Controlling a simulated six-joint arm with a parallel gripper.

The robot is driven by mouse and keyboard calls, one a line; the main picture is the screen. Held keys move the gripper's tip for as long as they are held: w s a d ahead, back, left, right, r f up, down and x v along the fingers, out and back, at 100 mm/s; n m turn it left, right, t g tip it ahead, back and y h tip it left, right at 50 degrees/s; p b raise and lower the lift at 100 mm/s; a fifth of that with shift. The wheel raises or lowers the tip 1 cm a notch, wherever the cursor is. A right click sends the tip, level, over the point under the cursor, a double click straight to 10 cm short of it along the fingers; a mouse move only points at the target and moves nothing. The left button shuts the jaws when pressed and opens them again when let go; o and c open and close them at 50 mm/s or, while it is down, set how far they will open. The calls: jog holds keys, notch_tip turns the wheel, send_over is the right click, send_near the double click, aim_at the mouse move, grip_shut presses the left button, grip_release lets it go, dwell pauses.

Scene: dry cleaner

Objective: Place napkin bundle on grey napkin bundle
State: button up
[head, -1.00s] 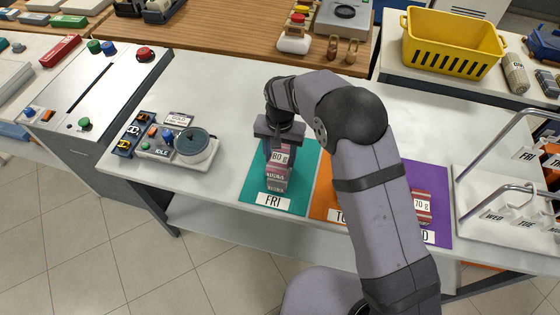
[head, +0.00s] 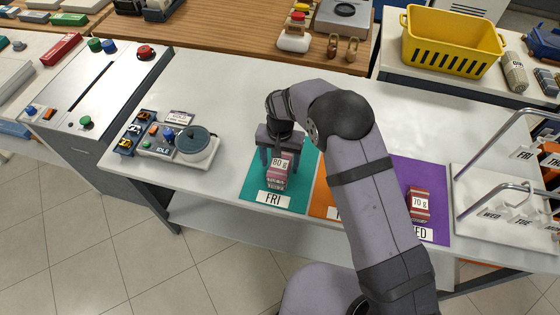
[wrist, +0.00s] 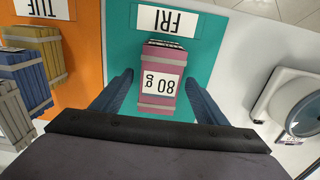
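A pink napkin bundle (head: 277,177) with an "80 g" label lies on the teal FRI mat (head: 300,180). It also shows in the middle of the wrist view (wrist: 158,97). My gripper (wrist: 159,92) is open over the teal mat, with one finger on each side of the pink bundle and clear gaps to both. A grey bundle (wrist: 8,120) shows partly at the left edge of the wrist view, in front of a blue bundle (wrist: 27,82) and a yellow one (wrist: 37,50). My arm hides these from the head view.
The orange TUE mat (wrist: 85,60) adjoins the teal mat. A round-topped device (head: 195,145) stands left of the teal mat. A wire rack (head: 500,190) stands at right.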

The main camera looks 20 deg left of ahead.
aim_at(281, 163)
notch_tip(281, 163, up, 12)
jog(key=b, duration=0.4)
jog(key=shift+r, duration=0.2)
dwell(0.4)
jog(key=shift+d, duration=0.1)
jog(key=s+d, duration=0.5)
jog(key=d, duration=0.7)
jog(key=s+d, duration=0.5)
jog(key=d, duration=0.6)
jog(key=s+d+f, duration=0.2)
jog(key=s+d, duration=0.3)
jog(key=s, duration=0.3)
jog(key=shift+s+d, duration=0.25)
jog(key=shift+s, duration=0.15)
jog(key=shift+f, duration=0.15)
